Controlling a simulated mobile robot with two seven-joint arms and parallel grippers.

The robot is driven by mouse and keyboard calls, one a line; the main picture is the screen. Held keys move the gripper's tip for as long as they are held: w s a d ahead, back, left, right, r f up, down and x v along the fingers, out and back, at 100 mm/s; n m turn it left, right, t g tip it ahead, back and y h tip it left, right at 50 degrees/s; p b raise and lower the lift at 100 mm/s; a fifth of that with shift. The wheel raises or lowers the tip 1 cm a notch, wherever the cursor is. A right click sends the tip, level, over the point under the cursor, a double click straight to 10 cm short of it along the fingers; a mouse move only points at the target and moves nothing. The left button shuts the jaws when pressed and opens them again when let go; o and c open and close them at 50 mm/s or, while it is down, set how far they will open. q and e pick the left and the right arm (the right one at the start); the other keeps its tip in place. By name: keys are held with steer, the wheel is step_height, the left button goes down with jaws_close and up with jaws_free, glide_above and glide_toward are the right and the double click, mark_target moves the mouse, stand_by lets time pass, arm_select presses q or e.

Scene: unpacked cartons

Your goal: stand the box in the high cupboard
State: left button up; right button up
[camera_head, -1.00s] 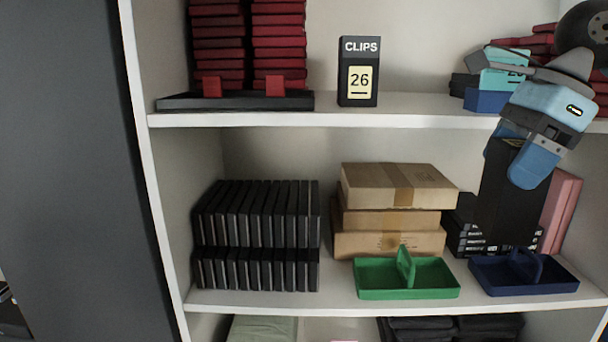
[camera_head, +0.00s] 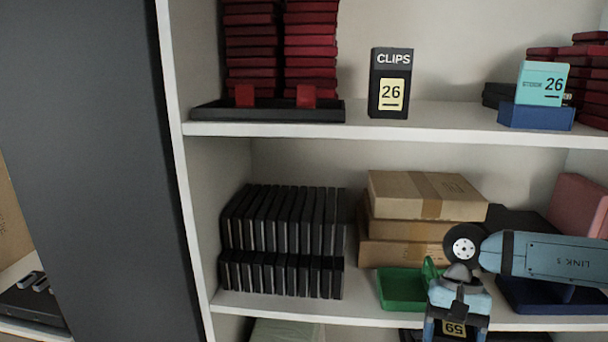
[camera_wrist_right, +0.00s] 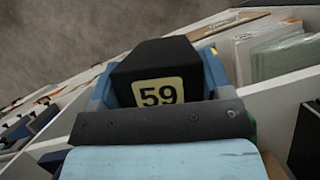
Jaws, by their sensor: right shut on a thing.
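A black box with a cream label reading 59 (camera_wrist_right: 150,60) is between the two blue fingers of my right gripper (camera_wrist_right: 160,82) in the right wrist view. The gripper is shut on it. In the head view my right gripper (camera_head: 456,318) is at the bottom right, in front of the middle shelf, pointing down. The box's label (camera_head: 455,329) shows upside down between its fingers; the rest of the box is cut off by the frame edge. My left gripper is not in view. The upper shelf (camera_head: 440,125) holds a black box marked CLIPS 26 (camera_head: 390,85).
Red boxes (camera_head: 310,58) stand in a black tray at upper left. A teal box (camera_head: 543,83) sits in a blue holder at upper right. Clear shelf lies between CLIPS and the teal box. Cartons (camera_head: 420,195), black cases (camera_head: 285,225) and a green tray (camera_head: 400,292) fill the middle shelf.

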step_height(320, 180, down, 8)
steer(key=s+a+n+h, duration=0.1)
steer(key=s+n, duration=0.1)
steer(key=n, duration=0.2)
steer(key=shift+s+r, duration=0.15)
steer(key=shift+s, duration=0.2)
steer(key=shift+s+d, duration=0.1)
